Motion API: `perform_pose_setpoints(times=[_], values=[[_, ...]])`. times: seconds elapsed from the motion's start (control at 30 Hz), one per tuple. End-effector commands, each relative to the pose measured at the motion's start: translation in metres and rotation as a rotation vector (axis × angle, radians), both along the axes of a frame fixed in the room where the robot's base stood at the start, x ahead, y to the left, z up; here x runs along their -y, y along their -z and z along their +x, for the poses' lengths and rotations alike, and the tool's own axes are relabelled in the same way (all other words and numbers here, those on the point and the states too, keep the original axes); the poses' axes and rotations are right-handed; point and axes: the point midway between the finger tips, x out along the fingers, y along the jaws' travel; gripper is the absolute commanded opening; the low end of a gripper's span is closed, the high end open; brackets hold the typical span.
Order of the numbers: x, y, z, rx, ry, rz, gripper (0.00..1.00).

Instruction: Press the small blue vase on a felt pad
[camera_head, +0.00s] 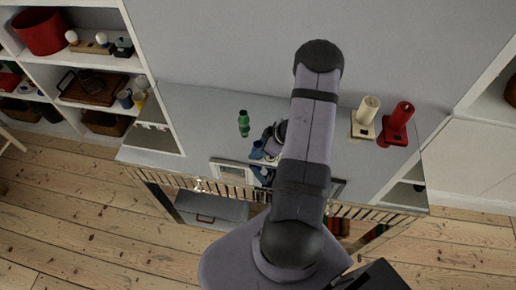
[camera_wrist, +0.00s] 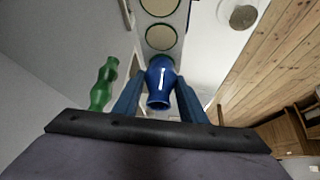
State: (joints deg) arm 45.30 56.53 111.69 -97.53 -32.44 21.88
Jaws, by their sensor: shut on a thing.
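The small blue vase (camera_wrist: 159,88) is between the two blue fingers of my gripper (camera_wrist: 160,78) in the wrist view, its open mouth toward the camera. The gripper is shut on it. In the head view my gripper (camera_head: 261,160) is over the front part of the grey top, partly behind my arm; I cannot clearly tell the vase from the blue fingers there. Contact with a pad cannot be told.
A green wavy vase (camera_head: 244,123) stands left of my gripper; it also shows in the wrist view (camera_wrist: 103,84). A pale frame (camera_head: 232,172) is at the front edge. The top's left side is clear.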

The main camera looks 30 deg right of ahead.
Motion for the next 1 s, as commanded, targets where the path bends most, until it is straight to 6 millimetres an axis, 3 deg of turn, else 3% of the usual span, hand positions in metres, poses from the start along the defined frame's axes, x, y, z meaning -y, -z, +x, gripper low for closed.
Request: perform_pose_setpoints(times=[0.27,1.0], values=[[-0.001,-0.003,-0.003,-0.009,-0.001,0.001,0.11],[0.0,-0.053,-0.001,-0.002,0.0,0.001,0.11]])
